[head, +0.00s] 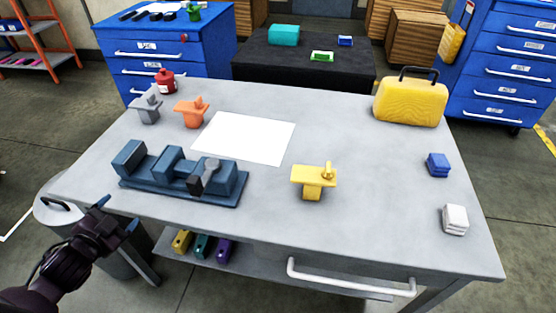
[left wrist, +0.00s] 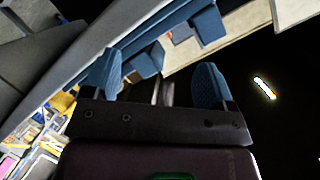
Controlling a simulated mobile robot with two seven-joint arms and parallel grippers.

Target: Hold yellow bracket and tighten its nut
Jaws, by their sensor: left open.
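The yellow bracket (head: 312,181) stands upright on the grey table, right of the middle, with a small yellow nut-like knob (head: 327,171) on its top. My left gripper (head: 118,214) is open and empty off the table's front left edge, well apart from the bracket. In the left wrist view, its two blue fingertips (left wrist: 160,80) are spread with nothing held between them. The bracket cannot be made out in that view. My right gripper is not in view.
A dark blue jig (head: 180,193) with a dark tool on it lies between my left gripper and the bracket. Grey (head: 146,108) and orange (head: 191,112) brackets, a white sheet (head: 243,138), a yellow case (head: 411,103), and blue (head: 438,164) and white (head: 455,219) blocks are also on the table.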

